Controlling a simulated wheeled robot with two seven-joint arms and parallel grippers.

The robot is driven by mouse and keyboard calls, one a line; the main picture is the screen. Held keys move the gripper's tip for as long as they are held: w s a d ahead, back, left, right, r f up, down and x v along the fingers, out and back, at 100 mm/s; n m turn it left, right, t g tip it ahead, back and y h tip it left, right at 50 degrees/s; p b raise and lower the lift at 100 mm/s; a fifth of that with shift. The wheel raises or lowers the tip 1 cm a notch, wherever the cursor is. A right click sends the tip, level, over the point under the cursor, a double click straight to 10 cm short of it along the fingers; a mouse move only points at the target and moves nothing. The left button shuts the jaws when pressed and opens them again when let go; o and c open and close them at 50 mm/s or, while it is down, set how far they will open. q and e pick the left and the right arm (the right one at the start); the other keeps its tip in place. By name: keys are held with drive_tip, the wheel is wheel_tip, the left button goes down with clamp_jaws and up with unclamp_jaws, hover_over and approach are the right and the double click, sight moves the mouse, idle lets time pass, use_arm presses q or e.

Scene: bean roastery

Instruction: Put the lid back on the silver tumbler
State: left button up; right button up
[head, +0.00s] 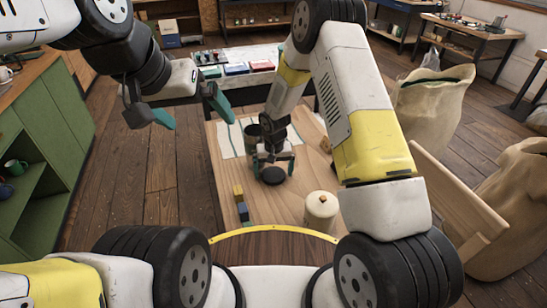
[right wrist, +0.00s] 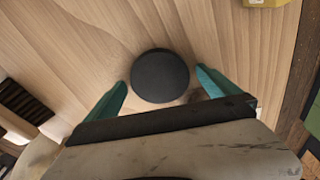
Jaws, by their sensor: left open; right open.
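A black round lid (head: 272,176) lies flat on the wooden table (head: 290,205). In the right wrist view the lid (right wrist: 160,75) sits ahead of and between the two teal fingertips, with bare wood around it. My right gripper (head: 273,165) is open, low over the table at the lid; its right wrist view (right wrist: 162,92) shows nothing between the fingers but the lid's near side. A dark grey-green cylinder (head: 252,138), perhaps the tumbler, stands just behind the right gripper, partly hidden by it; its silver colour cannot be made out. My left gripper (head: 190,110) is open and empty, left of the table.
A cream lidded canister (head: 320,211) stands at the table's front right. A striped cloth (head: 231,142) lies at the back. A green cabinet (head: 45,140) is left, and sacks (head: 430,100) stand right.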

sight(273, 175)
drive_tip(key=c, duration=1.3)
drive_tip(key=shift+r, duration=0.1)
drive_tip(key=shift+r, duration=0.45)
drive_tip(key=r, duration=0.1)
drive_tip(key=s+r, duration=0.1)
drive_tip(key=shift+r, duration=0.3)
drive_tip(key=s, duration=0.5)
drive_tip(key=s+r, duration=0.1)
drive_tip(key=s, duration=0.9)
drive_tip(key=shift+d+r, duration=0.2)
drive_tip(key=shift+d, duration=0.2)
